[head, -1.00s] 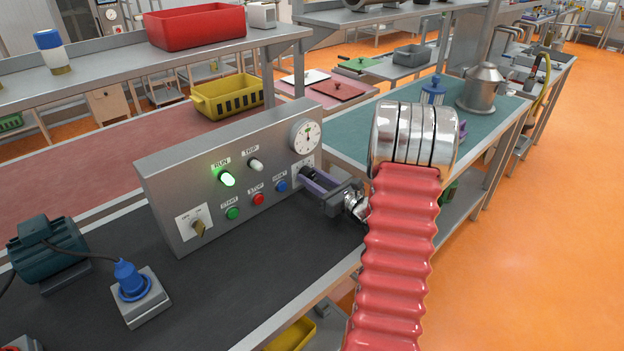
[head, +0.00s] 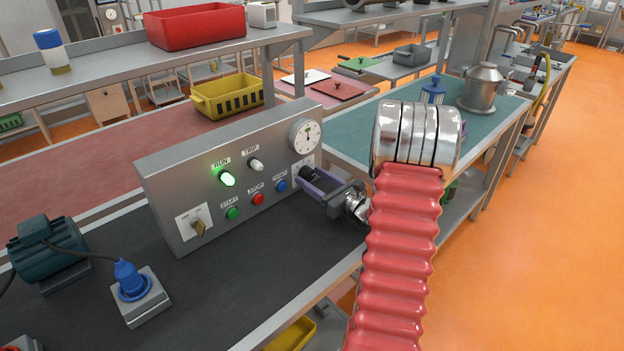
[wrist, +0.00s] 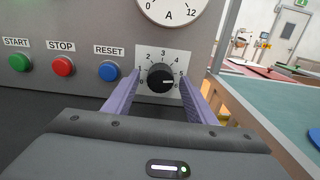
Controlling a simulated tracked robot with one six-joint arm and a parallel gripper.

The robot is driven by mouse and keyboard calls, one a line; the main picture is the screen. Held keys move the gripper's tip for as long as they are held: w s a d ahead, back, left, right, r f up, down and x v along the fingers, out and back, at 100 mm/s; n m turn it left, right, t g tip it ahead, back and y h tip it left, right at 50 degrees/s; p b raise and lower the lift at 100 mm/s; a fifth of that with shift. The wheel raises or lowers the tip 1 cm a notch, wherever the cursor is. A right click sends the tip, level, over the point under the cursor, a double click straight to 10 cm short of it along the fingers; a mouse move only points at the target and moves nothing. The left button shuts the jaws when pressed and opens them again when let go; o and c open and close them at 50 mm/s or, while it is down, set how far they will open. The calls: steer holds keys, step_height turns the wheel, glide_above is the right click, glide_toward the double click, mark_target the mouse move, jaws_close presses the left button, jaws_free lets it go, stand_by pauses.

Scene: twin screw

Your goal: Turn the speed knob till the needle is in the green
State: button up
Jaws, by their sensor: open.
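The speed knob (wrist: 161,78) is black and round, on a white plate with a scale of numbers, in the middle of the wrist view. Its white mark points right, near the high end of the scale. My gripper (wrist: 160,88) is open, with one purple finger on each side of the knob; I cannot tell whether they touch it. In the head view my gripper (head: 314,182) reaches the panel's right end, and the knob (head: 308,173) shows partly between the fingers. The dial (head: 305,135) sits above it. Its needle looks near vertical, and its coloured zones are too small to read. The wrist view cuts off the dial (wrist: 168,8).
The grey panel (head: 165,175) carries a lit green RUN lamp (head: 227,179), an unlit TRIP lamp (head: 256,164), START (head: 232,213), STOP (head: 258,199) and RESET (head: 281,186) buttons, and a rotary switch (head: 198,227).

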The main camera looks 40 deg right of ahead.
steer(key=s, duration=1.3)
steer(key=shift+s+d, duration=0.1)
steer(key=shift+d, duration=0.1)
steer(key=w+a+r+n+g+y, duration=0.1)
steer(key=a+n+y, duration=0.1)
steer(key=a, duration=0.2)
steer(key=w+a+r+n+g+y, duration=0.1)
steer(key=a+n+y, duration=0.1)
steer(key=a, duration=0.2)
steer(key=w+a+r+n+g+y, duration=0.1)
steer(key=w+a+n, duration=0.1)
steer(key=a, duration=0.3)
steer(key=shift+r+n+y, duration=0.3)
steer(key=shift+n+y, duration=0.1)
steer(key=shift+n, duration=0.1)
steer(key=s+a+r+n+g+y, duration=0.1)
steer(key=s+a+n+g, duration=0.2)
steer(key=a+n+g, duration=0.55)
steer(key=s+a+r+n+g+y, duration=0.1)
steer(key=s+a+n+g, duration=0.15)
steer(key=a+n, duration=0.75)
steer(key=s+a+r+n+t+h, duration=0.1)
steer(key=s+a+r+n+h, duration=0.5)
steer(key=s+n+h, duration=0.2)
steer(key=shift+s+a+r+n+t, duration=0.3)
steer(key=shift+s+n, duration=0.35)
steer(key=shift+n, duration=0.6)
